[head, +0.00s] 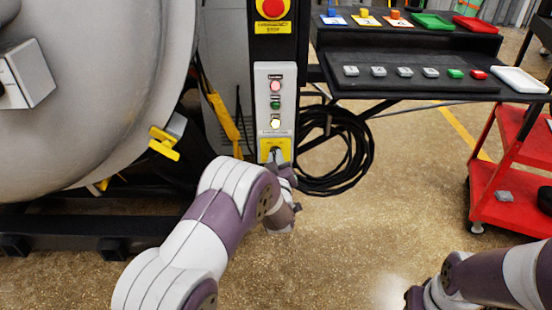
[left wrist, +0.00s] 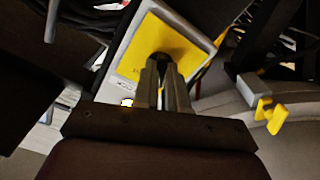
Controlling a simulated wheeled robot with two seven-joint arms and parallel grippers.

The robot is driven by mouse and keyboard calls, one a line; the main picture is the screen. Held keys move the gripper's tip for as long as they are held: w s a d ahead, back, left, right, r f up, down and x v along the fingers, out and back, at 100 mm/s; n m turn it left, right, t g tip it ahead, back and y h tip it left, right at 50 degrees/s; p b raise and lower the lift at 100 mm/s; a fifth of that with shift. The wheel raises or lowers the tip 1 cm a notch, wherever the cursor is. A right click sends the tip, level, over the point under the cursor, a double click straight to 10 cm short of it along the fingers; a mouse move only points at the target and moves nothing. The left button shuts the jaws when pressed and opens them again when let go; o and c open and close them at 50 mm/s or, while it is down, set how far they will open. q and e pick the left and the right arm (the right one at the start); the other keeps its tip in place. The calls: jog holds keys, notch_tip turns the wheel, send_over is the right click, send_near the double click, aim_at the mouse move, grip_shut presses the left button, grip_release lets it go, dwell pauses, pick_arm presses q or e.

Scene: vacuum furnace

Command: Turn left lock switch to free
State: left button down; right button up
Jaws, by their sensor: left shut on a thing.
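The lock switch sits on a yellow plate (head: 270,144) at the bottom of the grey control panel (head: 262,98) in the head view. The yellow plate (left wrist: 174,42) is also close up in the left wrist view, with the black switch knob (left wrist: 161,60) at its middle. My left gripper (head: 276,158) reaches the plate from below, and in the left wrist view its fingers (left wrist: 164,68) are shut on the knob. The fingers hide most of the knob, so its setting cannot be read. My right arm (head: 490,278) shows at the lower right; its gripper is not clearly seen.
A red emergency button (head: 272,8) is above the panel. The round furnace door (head: 90,90) fills the left, with a yellow latch (head: 163,143) near its edge. Black coiled cable (head: 350,150) hangs right of the panel. A black bench (head: 400,75) and red cart (head: 510,200) stand right.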

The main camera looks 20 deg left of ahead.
pick_arm(q)
jog(key=shift+m+p, duration=2)
jog(key=shift+m, duration=3.2)
jog(key=shift+f, duration=0.1)
jog(key=c, duration=1.2)
grip_release()
jog(key=p+v, duration=0.2)
jog(key=v, duration=1)
jog(key=shift+s+d, duration=0.1)
jog(key=shift+s, duration=0.3)
